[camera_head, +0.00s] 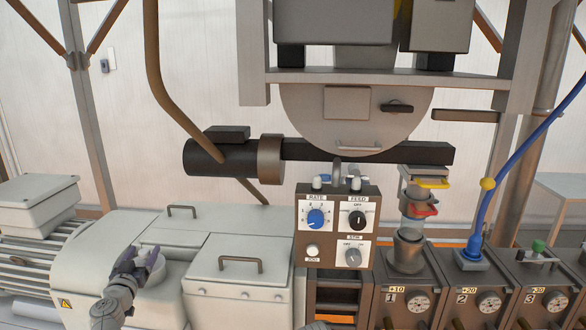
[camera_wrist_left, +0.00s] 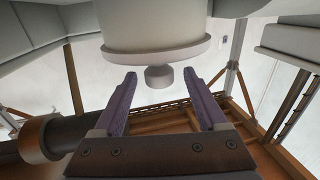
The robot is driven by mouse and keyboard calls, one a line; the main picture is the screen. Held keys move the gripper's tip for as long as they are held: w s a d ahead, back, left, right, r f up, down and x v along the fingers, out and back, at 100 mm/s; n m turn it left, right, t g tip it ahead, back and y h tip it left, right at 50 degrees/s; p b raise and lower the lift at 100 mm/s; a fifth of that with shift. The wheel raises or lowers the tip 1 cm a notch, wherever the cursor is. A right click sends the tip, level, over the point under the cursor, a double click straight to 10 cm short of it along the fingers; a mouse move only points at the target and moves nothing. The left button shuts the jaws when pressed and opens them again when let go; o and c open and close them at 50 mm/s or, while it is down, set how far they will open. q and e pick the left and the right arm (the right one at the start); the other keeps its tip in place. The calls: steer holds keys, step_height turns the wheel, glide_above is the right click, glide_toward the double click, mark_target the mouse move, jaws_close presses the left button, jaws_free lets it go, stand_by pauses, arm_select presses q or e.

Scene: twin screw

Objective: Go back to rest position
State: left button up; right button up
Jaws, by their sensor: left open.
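My left gripper (camera_head: 140,262) is at the lower left of the head view, in front of the pale grey machine housing (camera_head: 225,222). Its two purple fingers are spread apart. In the left wrist view the open gripper (camera_wrist_left: 160,78) holds nothing. A white round part (camera_wrist_left: 155,28) with a flange and a small grey knob (camera_wrist_left: 159,78) shows beyond the fingers; the knob appears in the gap between the fingertips, but I cannot tell how far off it is. My right gripper is not in view.
A control box (camera_head: 337,232) with a blue RATE knob and other dials stands at centre. Numbered units (camera_head: 405,298) stand at the lower right, with a clear-walled feeder (camera_head: 417,207) above unit 1. A blue hose (camera_head: 513,153) runs down to unit 2. A motor-like body (camera_head: 35,235) lies at far left.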

arm_select(q)
steer(key=w, duration=0.4)
steer(key=shift+w+a+r, duration=0.1)
steer(key=shift+w+a, duration=0.1)
steer(key=shift+a, duration=0.1)
steer(key=shift+s+r+p, duration=0.2)
steer(key=shift+r+p, duration=0.3)
steer(key=shift+p, duration=0.1)
steer(key=shift+s, duration=0.1)
steer(key=shift+f, duration=0.15)
